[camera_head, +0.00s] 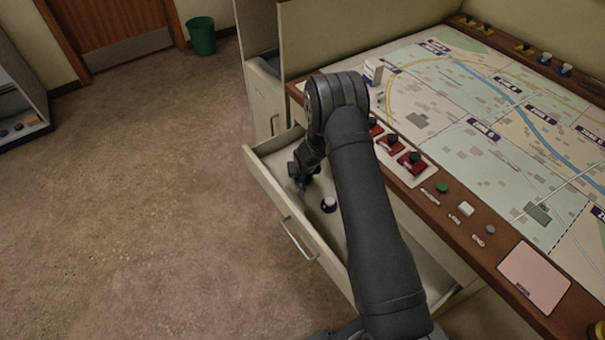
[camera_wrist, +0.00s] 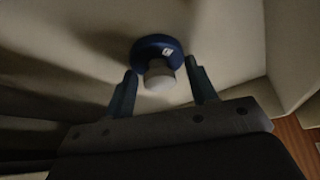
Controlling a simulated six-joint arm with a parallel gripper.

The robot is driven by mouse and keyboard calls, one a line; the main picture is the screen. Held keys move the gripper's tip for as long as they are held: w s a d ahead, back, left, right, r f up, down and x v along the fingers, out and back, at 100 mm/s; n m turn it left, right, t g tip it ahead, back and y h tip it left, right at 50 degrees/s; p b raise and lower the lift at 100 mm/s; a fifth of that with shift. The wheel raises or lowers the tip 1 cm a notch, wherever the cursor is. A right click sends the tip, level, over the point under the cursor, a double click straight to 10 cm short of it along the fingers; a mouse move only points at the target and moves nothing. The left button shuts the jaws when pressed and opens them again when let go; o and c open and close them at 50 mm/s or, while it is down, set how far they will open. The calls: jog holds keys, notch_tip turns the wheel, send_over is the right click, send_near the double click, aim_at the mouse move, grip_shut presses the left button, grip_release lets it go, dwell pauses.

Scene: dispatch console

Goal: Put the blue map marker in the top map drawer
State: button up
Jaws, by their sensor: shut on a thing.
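The blue map marker (camera_wrist: 174,48) has a round blue base with a small pale label and a white knob. In the wrist view it sits between the fingertips of my gripper (camera_wrist: 161,72), with the knob towards the camera. In the head view my gripper (camera_head: 299,187) points down inside the pulled-out top map drawer (camera_head: 268,181), near its front wall; the marker cannot be made out clearly between the fingers there. My gripper is shut on the marker. Whether the marker touches the drawer floor cannot be told. My arm hides part of the drawer.
A small dark piece with a white top (camera_head: 328,204) shows in the drawer, right of my gripper. Red switches (camera_head: 392,144) line the console edge beside the map table (camera_head: 450,110). The floor left of the drawer is clear. A green bin (camera_head: 201,36) stands far back.

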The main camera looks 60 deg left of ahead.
jog(key=o, duration=1)
jog(key=shift+f, duration=0.1)
jog(key=shift+c, duration=0.2)
jog(key=shift+r, duration=0.35)
jog(key=v, duration=1.1)
jog(key=shift+d+r, duration=0.15)
jog(key=shift+r, duration=0.1)
jog(key=shift+s, duration=0.1)
jog(key=x, duration=1.2)
jog(key=shift+f, duration=0.15)
